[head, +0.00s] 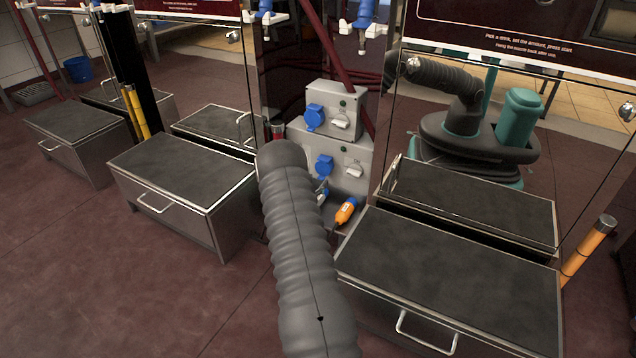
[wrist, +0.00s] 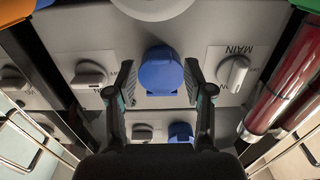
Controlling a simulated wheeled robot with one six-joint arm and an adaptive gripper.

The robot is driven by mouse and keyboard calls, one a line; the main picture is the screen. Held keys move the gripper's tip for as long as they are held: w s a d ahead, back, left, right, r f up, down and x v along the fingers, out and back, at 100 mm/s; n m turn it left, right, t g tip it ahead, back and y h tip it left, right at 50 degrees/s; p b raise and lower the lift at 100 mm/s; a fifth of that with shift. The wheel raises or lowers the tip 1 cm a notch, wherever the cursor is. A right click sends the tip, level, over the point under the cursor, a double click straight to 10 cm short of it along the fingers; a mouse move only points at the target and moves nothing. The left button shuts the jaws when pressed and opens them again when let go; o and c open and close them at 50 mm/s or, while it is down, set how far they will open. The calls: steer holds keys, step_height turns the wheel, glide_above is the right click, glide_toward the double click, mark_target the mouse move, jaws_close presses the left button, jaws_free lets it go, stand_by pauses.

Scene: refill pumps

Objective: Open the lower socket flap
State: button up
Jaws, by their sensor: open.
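In the head view, the lower socket flap (head: 323,165) is a blue round cover on the lower grey box (head: 359,160). It looks shut. The upper box carries a similar blue flap (head: 314,117). The wrist view is upside down. There, the lower flap (wrist: 160,72) lies between the fingertips of my gripper (wrist: 158,80), which is open and empty, one finger on each side. I cannot tell whether they touch it. The upper flap (wrist: 181,132) shows smaller beyond. In the head view my sleeved arm hides most of the gripper.
A white rotary switch (head: 354,170) sits beside the lower flap, and also shows in the wrist view (wrist: 233,74). Metal boxes (head: 460,260) stand either side of my arm.

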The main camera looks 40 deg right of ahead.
steer(key=shift+x, duration=0.9)
jaws_close()
